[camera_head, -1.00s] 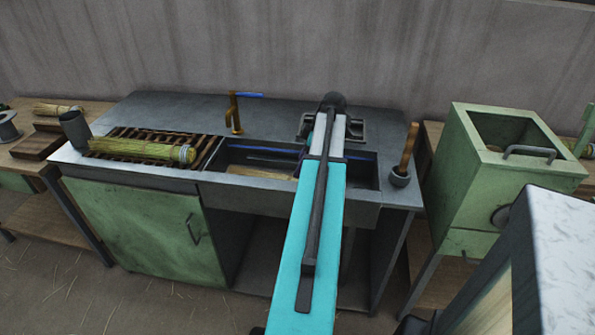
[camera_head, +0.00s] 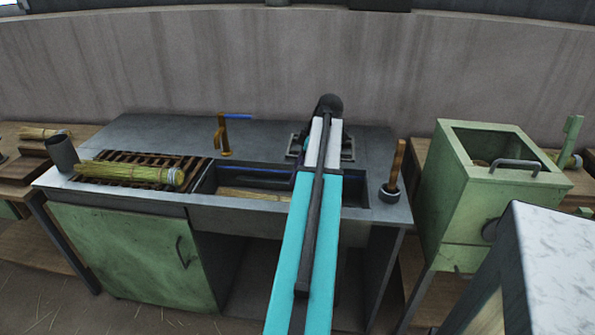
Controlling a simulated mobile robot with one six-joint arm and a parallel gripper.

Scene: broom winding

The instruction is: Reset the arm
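My arm, with a turquoise link, reaches from the bottom of the picture up over the right part of the sink (camera_head: 270,221). Its dark far joint shows in front of the back of the counter. My gripper cannot be made out; the arm's end is hidden behind its own links. A bundle of straw (camera_head: 128,173) with a pale band at its right end lies on the slatted rack (camera_head: 190,163) left of the sink, apart from my arm.
A brass tap with a blue lever (camera_head: 222,135) stands behind the sink. A wooden-handled tool (camera_head: 395,172) stands upright in a small cup at the counter's right. A grey cup (camera_head: 62,153) stands at the left. A green open-topped box machine (camera_head: 490,195) and a pale-topped block (camera_head: 560,265) are at right.

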